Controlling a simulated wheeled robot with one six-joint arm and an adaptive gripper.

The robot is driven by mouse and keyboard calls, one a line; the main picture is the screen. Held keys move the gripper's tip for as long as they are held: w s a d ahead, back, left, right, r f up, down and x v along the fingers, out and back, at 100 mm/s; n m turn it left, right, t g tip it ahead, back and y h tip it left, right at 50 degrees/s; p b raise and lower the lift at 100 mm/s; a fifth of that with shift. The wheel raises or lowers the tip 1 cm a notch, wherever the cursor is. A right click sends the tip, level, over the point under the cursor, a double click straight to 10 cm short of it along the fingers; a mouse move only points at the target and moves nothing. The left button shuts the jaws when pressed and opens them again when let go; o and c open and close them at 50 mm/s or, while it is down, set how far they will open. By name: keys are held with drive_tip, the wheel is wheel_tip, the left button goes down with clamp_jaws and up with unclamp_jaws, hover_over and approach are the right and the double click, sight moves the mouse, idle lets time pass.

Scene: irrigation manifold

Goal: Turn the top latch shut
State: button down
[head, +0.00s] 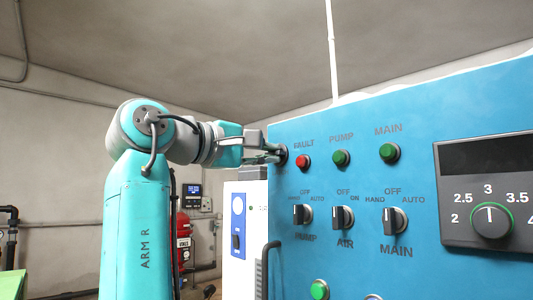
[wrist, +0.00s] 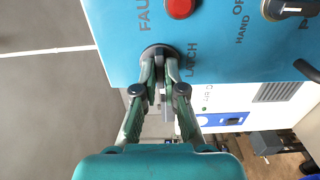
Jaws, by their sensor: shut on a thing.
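The top latch (head: 284,154) is a dark round fitting near the upper left edge of the blue panel (head: 400,110). In the wrist view it shows as a dark round base (wrist: 157,49) beside the printed word LATCH. My gripper (head: 277,154) reaches it from the left in the head view. In the wrist view my gripper's fingertips (wrist: 160,70) are closed together on the latch, right at its base. The fingers hide most of the latch handle, so I cannot tell its exact angle.
A red FAULT button (head: 303,161) sits just right of the latch, with green PUMP (head: 341,158) and MAIN (head: 389,152) lamps or buttons beyond. Black selector knobs (head: 302,215) are below. A white cabinet (head: 236,270) stands behind, left of the panel.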

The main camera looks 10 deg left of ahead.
drive_tip(key=shift+m, duration=8.9)
drive_tip(key=c, duration=1.3)
unclamp_jaws()
drive_tip(key=shift+o, duration=0.2)
